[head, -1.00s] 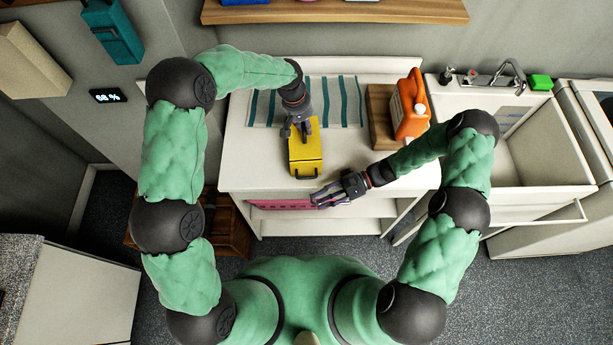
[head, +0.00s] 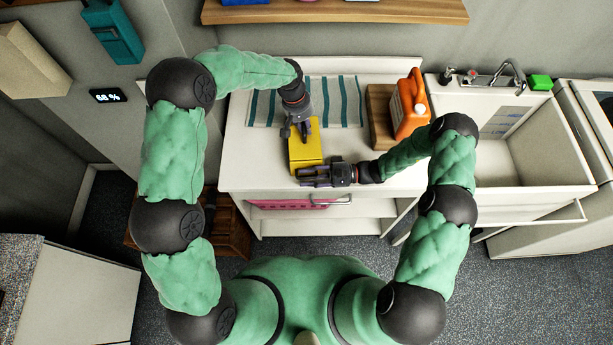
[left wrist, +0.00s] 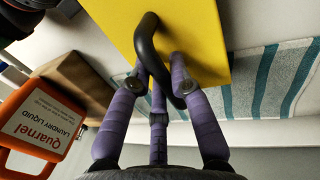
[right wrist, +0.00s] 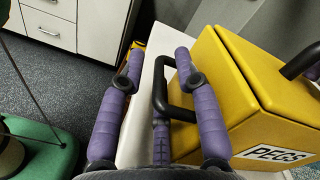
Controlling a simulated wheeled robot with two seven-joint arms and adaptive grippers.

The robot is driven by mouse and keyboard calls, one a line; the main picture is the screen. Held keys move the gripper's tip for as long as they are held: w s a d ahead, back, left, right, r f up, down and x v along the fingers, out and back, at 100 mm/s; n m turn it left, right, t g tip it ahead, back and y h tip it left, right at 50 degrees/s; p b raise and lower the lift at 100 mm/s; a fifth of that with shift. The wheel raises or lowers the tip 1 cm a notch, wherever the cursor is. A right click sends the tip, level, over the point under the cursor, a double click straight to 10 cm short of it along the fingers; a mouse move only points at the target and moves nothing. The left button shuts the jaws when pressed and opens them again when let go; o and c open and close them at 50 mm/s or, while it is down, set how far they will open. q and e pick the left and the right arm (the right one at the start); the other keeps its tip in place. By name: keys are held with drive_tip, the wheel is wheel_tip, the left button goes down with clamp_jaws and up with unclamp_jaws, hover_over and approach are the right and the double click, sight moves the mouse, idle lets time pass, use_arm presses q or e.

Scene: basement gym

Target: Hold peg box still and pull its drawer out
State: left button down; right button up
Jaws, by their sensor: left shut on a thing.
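The yellow peg box (head: 305,153) stands on the white counter, and its PEGS label (right wrist: 274,154) shows in the right wrist view. My left gripper (head: 300,128) is shut on the black top handle (left wrist: 150,45), with its purple fingers around the bar. The box's front end, with the black drawer handle (right wrist: 160,85), faces my body. My right gripper (head: 312,174) is at this front end. Its purple fingers are spread apart, with the drawer handle between them in the right wrist view. I see no gap at the drawer.
A striped cloth (head: 346,100) lies behind the box. A pink basket (head: 285,204) sits below the counter. Counter left of the box is bare.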

drive_tip(key=shift+a, duration=0.25)
clamp_jaws()
use_arm(q)
drive_tip(key=shift+r, duration=0.1)
use_arm(e)
drive_tip(key=s, duration=1.3)
drive_tip(key=shift+d, duration=0.4)
drive_tip(key=shift+s, duration=0.1)
unclamp_jaws()
drive_tip(key=shift+d, duration=0.1)
